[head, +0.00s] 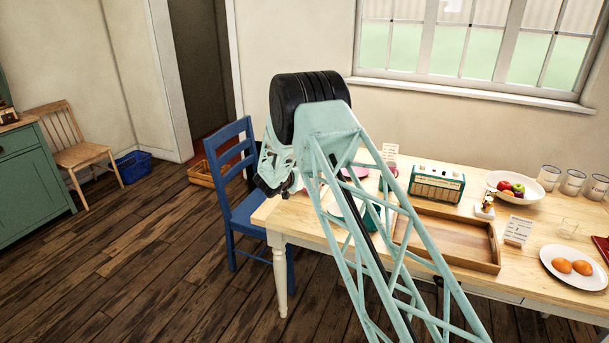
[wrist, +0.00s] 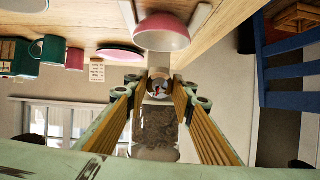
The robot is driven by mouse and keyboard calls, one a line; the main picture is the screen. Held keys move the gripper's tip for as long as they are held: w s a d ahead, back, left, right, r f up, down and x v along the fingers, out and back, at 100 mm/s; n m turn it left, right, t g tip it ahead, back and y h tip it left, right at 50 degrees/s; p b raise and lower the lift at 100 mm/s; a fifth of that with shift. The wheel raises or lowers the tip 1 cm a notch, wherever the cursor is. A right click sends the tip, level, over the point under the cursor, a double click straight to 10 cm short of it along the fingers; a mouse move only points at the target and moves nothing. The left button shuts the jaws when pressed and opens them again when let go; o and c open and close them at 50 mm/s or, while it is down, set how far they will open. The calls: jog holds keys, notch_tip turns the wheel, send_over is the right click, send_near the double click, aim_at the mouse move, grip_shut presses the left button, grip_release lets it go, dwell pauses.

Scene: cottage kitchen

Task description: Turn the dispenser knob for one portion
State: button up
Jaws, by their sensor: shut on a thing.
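In the wrist view, which is upside down, the dispenser's clear hopper (wrist: 155,130) with grey-brown contents stands beyond my fingers. Its round knob (wrist: 158,88) with a red mark sits between the fingertips of my gripper (wrist: 157,84), which is shut on it. A pink bowl (wrist: 163,38), pale inside, is at the dispenser's foot, at the top of the wrist picture. In the head view my arm hides the dispenser and the knob, and my gripper (head: 268,186) is seen from behind at the table's left end. The knob's turn angle is too small to tell.
The table (head: 270,215) carries a wooden tray (head: 490,268), a radio (head: 437,182), a fruit bowl (head: 513,196), and a plate (head: 591,280). A teal mug (wrist: 50,48) and pink mug (wrist: 75,58) stand near the dispenser. A blue chair (head: 233,175) is close to my gripper.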

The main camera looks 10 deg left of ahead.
jog(key=shift+r+m+y+b, duration=0.1)
jog(key=shift+m+y+b, duration=0.35)
jog(key=shift+b, duration=0.35)
jog(key=o, duration=0.9)
jog(key=shift+s, duration=0.1)
jog(key=shift+v, duration=5.9)
